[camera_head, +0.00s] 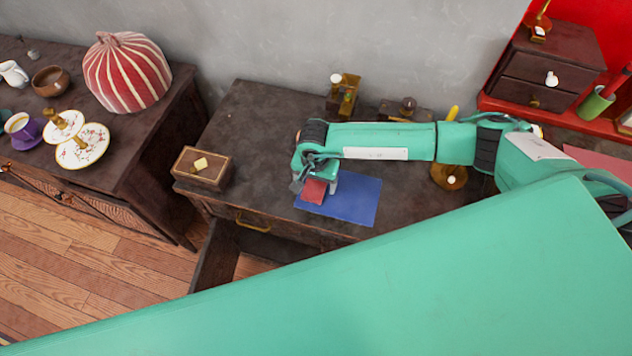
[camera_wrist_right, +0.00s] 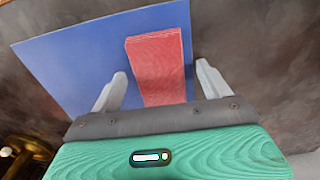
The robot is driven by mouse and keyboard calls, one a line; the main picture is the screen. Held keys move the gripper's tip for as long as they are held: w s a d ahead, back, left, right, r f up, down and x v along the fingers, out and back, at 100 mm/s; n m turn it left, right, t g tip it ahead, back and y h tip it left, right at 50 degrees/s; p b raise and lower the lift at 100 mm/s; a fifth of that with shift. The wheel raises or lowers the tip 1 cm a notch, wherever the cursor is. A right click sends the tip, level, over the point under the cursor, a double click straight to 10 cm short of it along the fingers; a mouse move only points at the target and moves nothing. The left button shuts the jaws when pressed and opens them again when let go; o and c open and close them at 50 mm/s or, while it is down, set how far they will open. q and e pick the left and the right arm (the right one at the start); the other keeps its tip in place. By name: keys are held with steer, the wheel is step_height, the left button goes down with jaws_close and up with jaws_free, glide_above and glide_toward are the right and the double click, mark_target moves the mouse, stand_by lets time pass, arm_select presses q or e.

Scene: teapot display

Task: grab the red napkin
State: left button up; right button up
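The red napkin (camera_wrist_right: 158,68) is a small folded block lying on a flat blue sheet (camera_wrist_right: 70,60) in the right wrist view. In the head view the red napkin (camera_head: 313,190) shows partly below my right gripper, on the blue sheet (camera_head: 352,200) on the dark table. My right gripper (camera_wrist_right: 160,85) is open, with one finger on each side of the napkin and visible gaps between. It also shows in the head view (camera_head: 318,184), pointing down over the napkin. My left gripper is not in view.
A wooden box (camera_head: 202,168) stands at the table's left edge, above an open drawer (camera_head: 217,255). A left cabinet (camera_head: 135,135) holds a striped red cover (camera_head: 127,72), plates and a purple cup. Brass items (camera_head: 343,95) stand at the table's back. My green arm covers the lower right.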

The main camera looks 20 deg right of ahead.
steer(key=c, duration=1)
